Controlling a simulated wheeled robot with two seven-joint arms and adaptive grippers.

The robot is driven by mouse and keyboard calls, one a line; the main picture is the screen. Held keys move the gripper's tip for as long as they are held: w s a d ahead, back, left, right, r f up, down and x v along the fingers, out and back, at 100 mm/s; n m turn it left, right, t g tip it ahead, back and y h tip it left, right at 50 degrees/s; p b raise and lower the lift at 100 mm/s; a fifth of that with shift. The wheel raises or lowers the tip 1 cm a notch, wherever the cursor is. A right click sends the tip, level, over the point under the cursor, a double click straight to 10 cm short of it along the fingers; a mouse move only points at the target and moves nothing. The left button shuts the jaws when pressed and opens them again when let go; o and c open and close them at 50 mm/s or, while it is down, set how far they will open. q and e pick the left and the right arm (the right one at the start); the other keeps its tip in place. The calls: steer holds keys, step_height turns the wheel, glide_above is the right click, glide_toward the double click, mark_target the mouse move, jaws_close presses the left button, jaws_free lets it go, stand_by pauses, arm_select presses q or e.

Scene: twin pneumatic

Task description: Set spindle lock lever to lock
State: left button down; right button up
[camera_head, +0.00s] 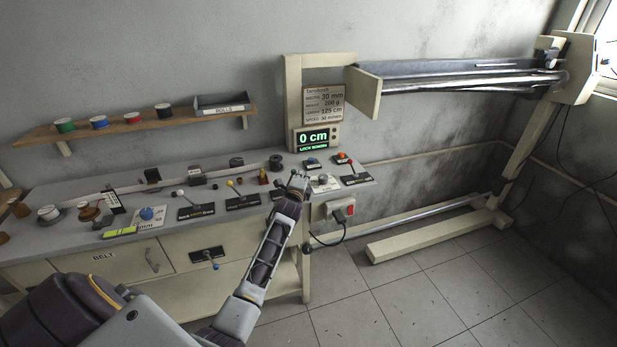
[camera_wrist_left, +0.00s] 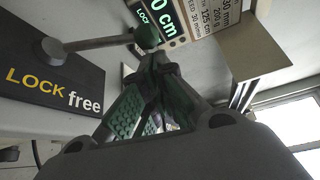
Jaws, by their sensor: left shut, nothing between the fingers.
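The lever with a green knob (camera_wrist_left: 147,37) shows in the left wrist view, its grey arm running right from its pivot. Its dark plate (camera_wrist_left: 50,85) reads "LOCK" in yellow and "free" in white. The lever points toward the "free" side of the picture. My left gripper (camera_wrist_left: 158,62) is shut and empty, its tips right beside the knob; I cannot tell whether they touch. In the head view my left gripper (camera_head: 298,182) is over the right part of the bench and hides this lever. My right gripper is out of view.
A display (camera_head: 314,138) reads "0 cm" with a line starting "LOCK".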

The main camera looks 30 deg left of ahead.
arm_select(q)
steer(key=shift+s, duration=0.1)
steer(key=shift+a, duration=0.1)
steer(key=shift+s+a+r+n, duration=0.15)
steer(key=shift+r+n, duration=0.1)
steer(key=shift+n, duration=0.05)
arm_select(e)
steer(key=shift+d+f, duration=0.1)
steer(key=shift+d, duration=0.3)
